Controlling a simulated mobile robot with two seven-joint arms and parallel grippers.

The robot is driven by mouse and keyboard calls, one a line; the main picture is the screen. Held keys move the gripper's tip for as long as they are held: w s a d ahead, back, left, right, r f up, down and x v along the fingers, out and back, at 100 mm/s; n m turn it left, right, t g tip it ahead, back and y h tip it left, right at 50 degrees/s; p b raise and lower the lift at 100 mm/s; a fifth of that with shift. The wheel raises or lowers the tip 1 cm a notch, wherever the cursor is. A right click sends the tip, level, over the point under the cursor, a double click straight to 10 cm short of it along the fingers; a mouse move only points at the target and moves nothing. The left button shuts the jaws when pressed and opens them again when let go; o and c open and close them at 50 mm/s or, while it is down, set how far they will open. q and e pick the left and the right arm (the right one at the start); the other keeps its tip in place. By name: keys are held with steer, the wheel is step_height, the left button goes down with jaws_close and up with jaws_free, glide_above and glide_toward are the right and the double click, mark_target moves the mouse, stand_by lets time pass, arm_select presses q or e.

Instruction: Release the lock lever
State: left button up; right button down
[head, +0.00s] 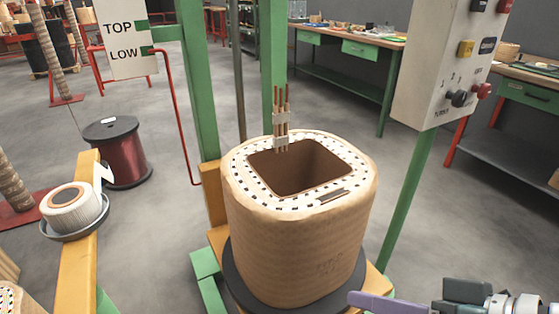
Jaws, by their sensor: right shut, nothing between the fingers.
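My right gripper (372,301) enters at the bottom right corner, its purple-grey fingers together and empty. It is just right of the coil's base, apart from the coil wall as far as I can see. A large tan wrapped coil (295,235) with a square hollow stands upright on a dark round plate (240,291). A thin bent red rod (178,115) runs down from the LOW mark on a white sign (126,38); I cannot tell whether it is the lock lever. No other lever is clearly identifiable. My left gripper is out of view.
A control box (442,62) with knobs hangs at the upper right on a green post (408,195). A green post (200,80) rises behind the coil. A dark red wire spool (115,155) stands left. Workbenches line the back; grey floor between is open.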

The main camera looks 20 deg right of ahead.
steer(key=d+f+m+t+y+b, duration=0.1)
steer(key=d+f+b, duration=0.3)
steer(key=f+b, duration=0.8)
steer(key=s+d+f+m+t+y+b, duration=0.1)
steer(key=d+f+m+y+b, duration=0.1)
steer(key=f+b, duration=1)
steer(key=s+d+f+m+t+y+b, duration=0.1)
steer(key=d+f+b, duration=0.5)
steer(key=f+b, duration=0.6)
steer(key=y+b, duration=0.1)
steer(key=b, duration=0.5)
steer(key=shift+m+y, duration=0.3)
steer(key=shift+y, duration=0.1)
steer(key=shift+a, duration=0.1)
steer(key=shift+f, duration=0.1)
steer(key=s+a+b+x, duration=0.1)
steer(key=b+x, duration=0.5)
steer(key=x, duration=0.6)
steer(key=shift+a+f+b, duration=0.25)
steer(key=shift+a+b, duration=0.1)
steer(key=shift+a, duration=0.55)
